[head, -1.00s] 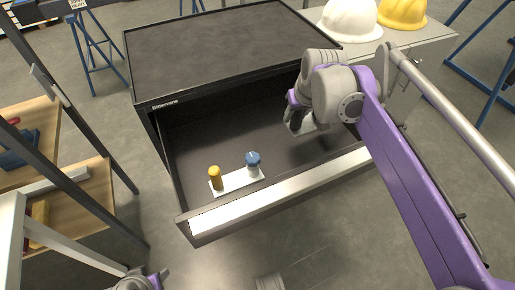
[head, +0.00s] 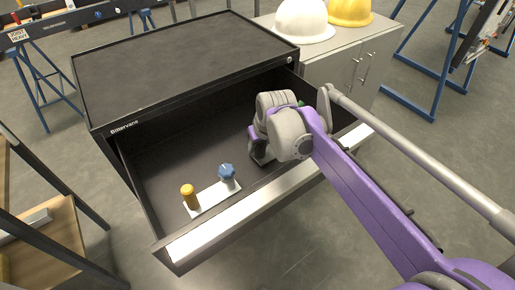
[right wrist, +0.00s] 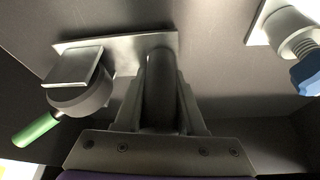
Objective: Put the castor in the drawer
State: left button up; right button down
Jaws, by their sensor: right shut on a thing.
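My right gripper (head: 262,158) is inside the open drawer (head: 150,190), low over its right half. In the right wrist view its fingers (right wrist: 160,85) are shut on a dark rounded part with a pale metal plate (right wrist: 125,50) at the fingertips, which looks like the castor. I cannot tell whether the plate touches the drawer floor. My left gripper is out of view.
A white plate (head: 210,198) with an orange-topped post (head: 188,193) and a blue knob (head: 227,173) lies in the drawer, left of my gripper. Helmets (head: 303,18) stand on the cabinet.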

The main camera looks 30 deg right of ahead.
jog(key=shift+f, duration=0.45)
jog(key=shift+f, duration=0.1)
jog(key=c, duration=0.5)
grip_release()
jog(key=p+v, duration=0.3)
jog(key=v, duration=0.9)
jog(key=shift+p, duration=0.35)
